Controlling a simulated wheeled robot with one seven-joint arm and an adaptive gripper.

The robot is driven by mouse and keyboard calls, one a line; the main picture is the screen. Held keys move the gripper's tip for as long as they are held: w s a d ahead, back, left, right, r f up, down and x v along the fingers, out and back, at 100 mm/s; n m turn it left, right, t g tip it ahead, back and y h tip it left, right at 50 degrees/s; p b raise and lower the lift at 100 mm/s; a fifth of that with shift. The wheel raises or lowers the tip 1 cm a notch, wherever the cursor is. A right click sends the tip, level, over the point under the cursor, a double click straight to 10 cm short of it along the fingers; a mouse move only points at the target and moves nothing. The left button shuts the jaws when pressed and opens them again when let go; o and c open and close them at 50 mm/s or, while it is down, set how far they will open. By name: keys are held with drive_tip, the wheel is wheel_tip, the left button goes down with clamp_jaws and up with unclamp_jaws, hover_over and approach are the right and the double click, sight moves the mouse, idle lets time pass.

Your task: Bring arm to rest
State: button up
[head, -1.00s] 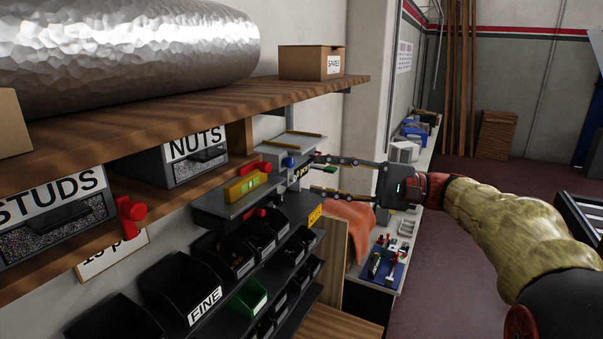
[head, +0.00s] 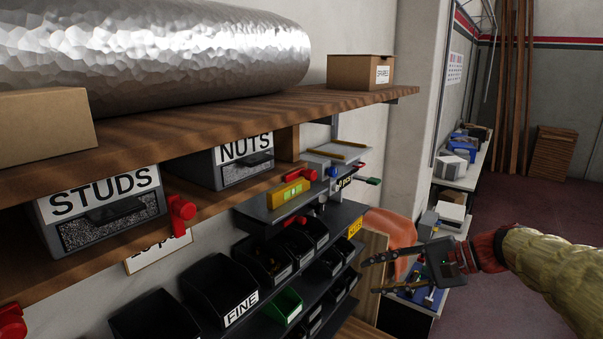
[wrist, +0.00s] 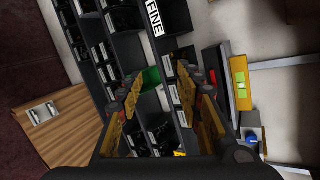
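My gripper (head: 370,276) is at the lower right of the head view, in front of the orange cloth and beside the lower bins. Its two fingers are spread, with nothing between them. My arm reaches in from the right edge in a yellowish sleeve. In the wrist view the two fingers (wrist: 160,82) also stand apart. A green bin (wrist: 150,79) shows behind the gap between them.
Black bins (head: 222,290) and the green bin (head: 288,304) sit on a rack left of my gripper. A small shelf above holds a yellow level (head: 288,194). A wooden shelf (head: 200,135) juts out higher up. Open floor (head: 530,215) lies at right.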

drive_tip(key=s+f+n+h+b, duration=0.9)
drive_tip(key=s+f+b, duration=1.1)
drive_tip(key=s+f, duration=0.6)
wheel_tip(320, 180, down, 4)
drive_tip(key=shift+f+t+h+b, duration=0.1)
drive_tip(key=shift+t+h+b, duration=0.25)
drive_tip(key=shift+h, duration=0.75)
drive_tip(key=shift+s, duration=0.1)
drive_tip(key=shift+c, duration=0.8)
